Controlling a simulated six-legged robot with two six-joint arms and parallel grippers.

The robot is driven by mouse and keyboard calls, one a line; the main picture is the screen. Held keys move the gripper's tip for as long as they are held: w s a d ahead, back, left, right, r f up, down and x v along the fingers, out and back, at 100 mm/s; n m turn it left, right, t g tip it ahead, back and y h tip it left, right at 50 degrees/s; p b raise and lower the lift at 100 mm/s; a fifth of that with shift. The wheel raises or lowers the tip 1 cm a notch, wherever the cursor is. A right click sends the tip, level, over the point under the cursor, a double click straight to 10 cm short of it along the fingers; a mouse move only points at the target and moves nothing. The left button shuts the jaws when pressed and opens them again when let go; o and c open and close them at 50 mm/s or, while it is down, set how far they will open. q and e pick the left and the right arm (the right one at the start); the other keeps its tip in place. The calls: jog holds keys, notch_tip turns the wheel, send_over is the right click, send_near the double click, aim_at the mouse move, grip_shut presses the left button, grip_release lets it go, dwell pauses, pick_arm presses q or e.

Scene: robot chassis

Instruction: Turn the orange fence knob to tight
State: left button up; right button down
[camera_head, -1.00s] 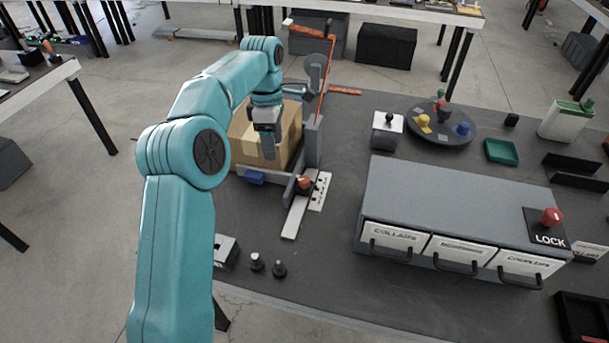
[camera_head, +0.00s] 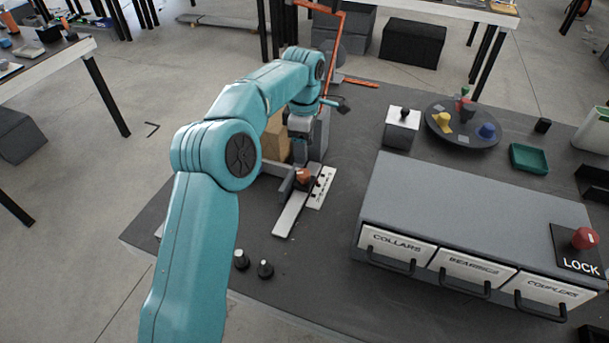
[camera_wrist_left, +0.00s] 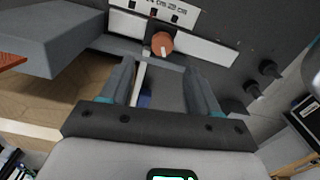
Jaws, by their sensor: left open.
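The orange fence knob (camera_head: 303,175) sits on a dark block on the fence, beside a white scale strip with dark marks (camera_head: 321,188). In the left wrist view the round orange knob (camera_wrist_left: 159,43) with a pale pointer shows ahead of the fingers, just beyond their tips. My left gripper (camera_head: 300,155) points down just above and behind the knob and is apart from it, as far as I can tell. In the left wrist view my left gripper (camera_wrist_left: 166,72) has its two fingers spread with nothing between them. My right gripper is not in view.
A cardboard box (camera_head: 275,138) stands behind my left arm. A grey drawer cabinet (camera_head: 470,205) with a red LOCK knob (camera_head: 585,238) stands at the right. Two black knobs (camera_head: 253,262) stand near the front edge. A turntable (camera_head: 462,140) holds coloured pieces.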

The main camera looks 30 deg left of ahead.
aim_at(304, 172)
pick_arm(q)
jog(key=f, duration=0.2)
jog(key=s+f, duration=0.1)
jog(key=f, duration=0.2)
jog(key=shift+d+f, duration=0.2)
jog(key=f, duration=0.2)
jog(key=w+f, duration=0.1)
jog(key=f, duration=0.1)
jog(key=shift+a+f, duration=0.15)
jog(key=shift+a, duration=0.05)
jog(key=shift+s+d, duration=0.1)
jog(key=shift+s, duration=0.3)
jog(key=shift+w, duration=0.2)
jog(key=shift+w+f, duration=0.1)
jog(key=shift+f, duration=0.05)
jog(key=c, duration=0.3)
jog(key=shift+r, duration=0.2)
jog(key=c, duration=0.7)
